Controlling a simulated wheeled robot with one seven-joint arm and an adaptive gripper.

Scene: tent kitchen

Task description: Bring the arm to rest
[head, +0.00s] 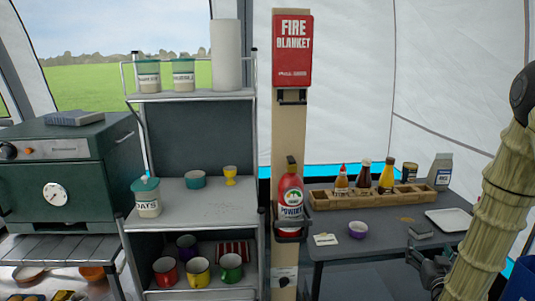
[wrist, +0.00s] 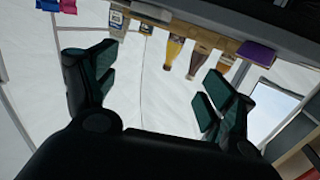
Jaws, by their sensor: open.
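My arm (head: 490,215) comes down along the right edge of the head view, in a beige ribbed sleeve. My gripper (head: 428,264) is low at the right, in front of the dark side table (head: 385,239), partly cut off by the frame's lower edge. In the wrist view my gripper (wrist: 156,84) has its two dark fingers wide apart. Nothing is between them; bottles and white tent wall show beyond. The wrist picture looks turned over, with the table things along its top.
The side table holds a wooden rack (head: 372,197) with bottles, a white tray (head: 449,219), a small bowl (head: 358,229) and a small grey block (head: 420,230) near my gripper. A fire-blanket post (head: 291,130), a shelf (head: 199,211) with mugs and a green oven (head: 70,165) stand left.

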